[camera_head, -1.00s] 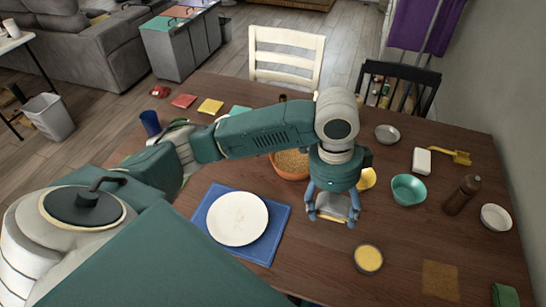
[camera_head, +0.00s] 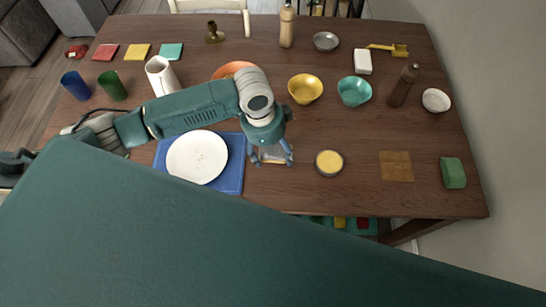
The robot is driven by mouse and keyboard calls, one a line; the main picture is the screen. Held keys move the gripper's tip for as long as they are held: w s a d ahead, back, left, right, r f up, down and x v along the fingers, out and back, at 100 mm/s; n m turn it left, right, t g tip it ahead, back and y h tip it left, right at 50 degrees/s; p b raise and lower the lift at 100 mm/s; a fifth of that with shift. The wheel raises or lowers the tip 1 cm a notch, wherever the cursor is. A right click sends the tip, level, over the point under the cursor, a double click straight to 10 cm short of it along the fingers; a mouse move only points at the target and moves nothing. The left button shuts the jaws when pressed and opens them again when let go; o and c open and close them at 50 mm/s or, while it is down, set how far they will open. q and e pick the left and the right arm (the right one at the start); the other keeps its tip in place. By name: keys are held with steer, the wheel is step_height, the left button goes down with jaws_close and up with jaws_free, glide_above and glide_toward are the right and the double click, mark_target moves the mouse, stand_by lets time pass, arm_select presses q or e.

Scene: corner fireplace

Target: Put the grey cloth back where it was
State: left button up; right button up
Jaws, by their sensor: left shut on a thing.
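My left gripper (camera_head: 271,160) points down over the front part of the wooden table, between the blue mat and the small yellow-topped jar. It is shut on a small pale grey piece, which looks like the grey cloth (camera_head: 272,152). The fingers and wrist hide much of it, and I cannot tell whether it touches the table. No other grey cloth shows. My right gripper is not in view.
A white plate (camera_head: 197,157) lies on the blue mat (camera_head: 233,172) left of the gripper. The jar (camera_head: 329,163) stands close on its right. Farther right are a brown square (camera_head: 396,166) and a green block (camera_head: 453,172). Bowls (camera_head: 305,88) and bottles stand behind.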

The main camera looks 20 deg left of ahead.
mark_target(273, 160)
arm_select(q)
step_height(273, 160, down, 4)
steer(key=shift+s+f, duration=0.1)
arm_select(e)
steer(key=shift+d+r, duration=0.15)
arm_select(q)
steer(key=shift+f, duration=0.1)
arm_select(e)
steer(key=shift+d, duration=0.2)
arm_select(q)
steer(key=o, duration=1.1)
steer(key=r, duration=0.4)
steer(key=a+r, duration=0.1)
steer(key=r, duration=0.7)
steer(key=shift+s+a, duration=0.25)
steer(key=shift+a, duration=0.15)
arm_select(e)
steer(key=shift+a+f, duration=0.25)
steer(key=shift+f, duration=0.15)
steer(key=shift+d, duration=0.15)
